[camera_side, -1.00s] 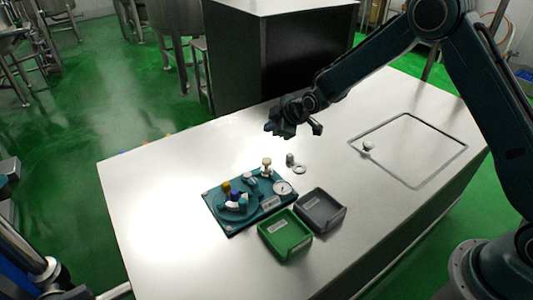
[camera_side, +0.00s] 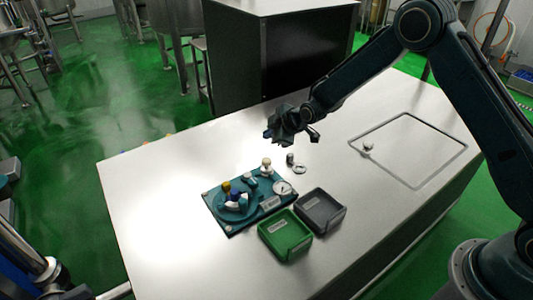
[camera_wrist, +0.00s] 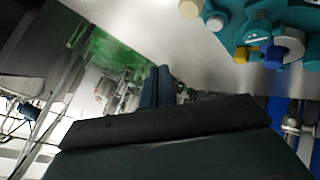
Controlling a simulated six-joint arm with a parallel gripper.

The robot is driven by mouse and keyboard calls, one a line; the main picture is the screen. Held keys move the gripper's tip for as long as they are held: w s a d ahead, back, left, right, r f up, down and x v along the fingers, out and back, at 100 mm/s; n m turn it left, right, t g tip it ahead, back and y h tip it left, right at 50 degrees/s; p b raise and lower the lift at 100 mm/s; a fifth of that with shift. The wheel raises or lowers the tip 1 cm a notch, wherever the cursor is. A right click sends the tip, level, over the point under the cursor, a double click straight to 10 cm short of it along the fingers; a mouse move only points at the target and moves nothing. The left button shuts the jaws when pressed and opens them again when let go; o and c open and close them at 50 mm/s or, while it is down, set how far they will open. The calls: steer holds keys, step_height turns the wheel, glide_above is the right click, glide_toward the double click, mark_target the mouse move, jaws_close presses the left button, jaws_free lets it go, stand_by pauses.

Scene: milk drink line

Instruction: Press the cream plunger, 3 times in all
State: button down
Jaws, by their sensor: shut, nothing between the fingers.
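The cream plunger (camera_side: 266,166) stands upright on the teal board (camera_side: 227,228), towards its back edge. In the wrist view a cream round top (camera_wrist: 190,8) shows at the upper edge, partly cut off; it looks like the plunger's. My gripper (camera_side: 268,134) is above and behind the board in the side view, apart from the plunger. Its fingers (camera_wrist: 157,86) are together in the wrist view, with nothing between them.
The board also carries yellow (camera_side: 226,187) and blue knobs and a round dial (camera_side: 283,187). A green tray (camera_side: 287,246) and a grey tray (camera_side: 333,222) stand beside it. A small grey cylinder (camera_side: 290,158) and a pale ring (camera_side: 300,169) lie behind. The left bench is clear.

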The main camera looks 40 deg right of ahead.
mark_target(266, 159)
steer(key=shift+f, duration=3.55)
steer(key=shift+f, duration=1.55)
stand_by(1.2)
steer(key=shift+r, duration=1.55)
steer(key=shift+r, duration=0.1)
